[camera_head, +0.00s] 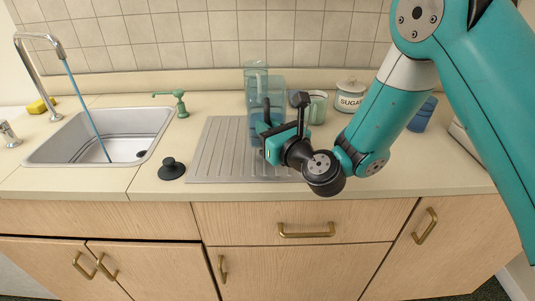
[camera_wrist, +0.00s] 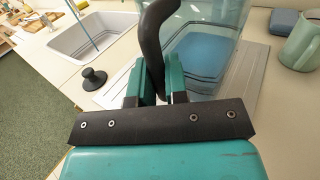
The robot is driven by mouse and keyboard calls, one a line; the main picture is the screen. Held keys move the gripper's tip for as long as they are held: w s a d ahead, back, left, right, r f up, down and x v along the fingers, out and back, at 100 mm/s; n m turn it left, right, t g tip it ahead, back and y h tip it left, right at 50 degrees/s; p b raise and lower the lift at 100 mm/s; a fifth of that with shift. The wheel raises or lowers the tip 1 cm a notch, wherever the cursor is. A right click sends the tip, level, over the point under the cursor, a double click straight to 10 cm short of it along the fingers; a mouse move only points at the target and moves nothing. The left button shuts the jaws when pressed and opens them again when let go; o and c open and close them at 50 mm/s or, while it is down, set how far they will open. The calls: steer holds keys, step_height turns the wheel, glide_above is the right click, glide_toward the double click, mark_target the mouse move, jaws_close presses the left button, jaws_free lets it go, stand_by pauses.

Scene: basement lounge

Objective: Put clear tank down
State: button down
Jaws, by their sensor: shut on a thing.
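The clear tank (camera_head: 277,90) is a bluish see-through container standing upright over the grey ribbed drying mat (camera_head: 218,150) in the head view. In the wrist view the tank (camera_wrist: 215,45) is just beyond my gripper, with blue showing low inside it. My gripper (camera_head: 266,130) is in front of the tank. In the wrist view my gripper (camera_wrist: 155,85) is shut on the tank's dark curved handle (camera_wrist: 152,35). The arm hides part of the tank's lower side, and I cannot tell whether its bottom touches the mat.
A sink (camera_head: 105,135) with running water and a green soap dispenser (camera_head: 180,103) are to the left. A black plunger-like stopper (camera_head: 171,169) lies near the mat's left edge. A green mug (camera_head: 317,106), sugar jar (camera_head: 350,97) and blue cup (camera_head: 422,114) stand to the right.

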steer(key=shift+f+b, duration=1.95)
steer(key=shift+f, duration=0.2)
steer(key=shift+f, duration=0.15)
steer(key=c, duration=1.1)
jaws_free()
